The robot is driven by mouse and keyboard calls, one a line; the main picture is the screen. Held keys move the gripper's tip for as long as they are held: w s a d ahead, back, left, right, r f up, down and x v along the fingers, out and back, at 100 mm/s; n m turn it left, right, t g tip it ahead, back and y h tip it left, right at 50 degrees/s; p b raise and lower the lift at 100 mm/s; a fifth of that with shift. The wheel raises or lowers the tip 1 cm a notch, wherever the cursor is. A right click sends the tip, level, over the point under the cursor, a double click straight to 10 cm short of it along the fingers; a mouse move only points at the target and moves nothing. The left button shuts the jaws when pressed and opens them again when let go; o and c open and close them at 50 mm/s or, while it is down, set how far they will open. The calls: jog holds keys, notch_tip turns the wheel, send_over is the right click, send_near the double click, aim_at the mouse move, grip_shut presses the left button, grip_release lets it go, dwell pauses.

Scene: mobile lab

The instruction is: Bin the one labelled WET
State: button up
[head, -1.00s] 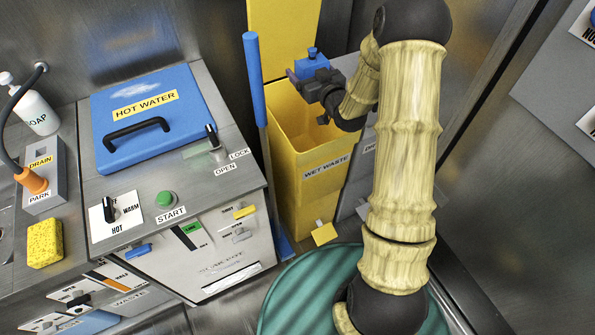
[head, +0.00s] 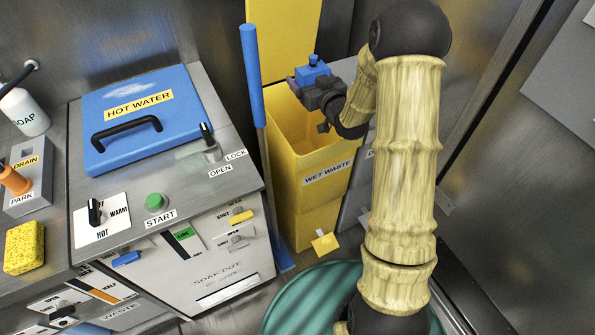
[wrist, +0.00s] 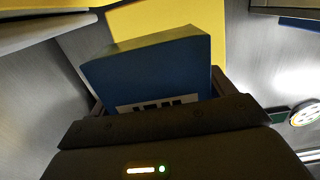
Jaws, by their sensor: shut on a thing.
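My gripper (head: 308,82) is shut on a blue block (head: 313,68) with a small knob-like top. In the wrist view the blue block (wrist: 150,70) fills the space between the fingers, and a white label with dark lettering shows at its lower edge, mostly hidden by the gripper. I cannot read it. The yellow WET WASTE bin (head: 322,200) stands open under the gripper, its yellow lid (head: 283,40) raised behind. The gripper and block appear above the bin's rear opening, apart from its rim.
A blue upright pole (head: 252,80) stands at the bin's left. The steel HOT WATER unit (head: 190,160) with a blue lid is farther left. A grey bin is partly hidden behind my arm. A yellow pedal (head: 325,242) is at the bin's foot. A steel wall is at right.

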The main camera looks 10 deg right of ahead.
aim_at(315, 62)
jog(key=shift+f+b, duration=0.8)
jog(key=shift+f, duration=0.9)
jog(key=o, duration=1)
jog(key=shift+c, duration=0.2)
notch_tip(315, 62, up, 10)
jog(key=p, duration=0.2)
jog(key=shift+p, duration=0.3)
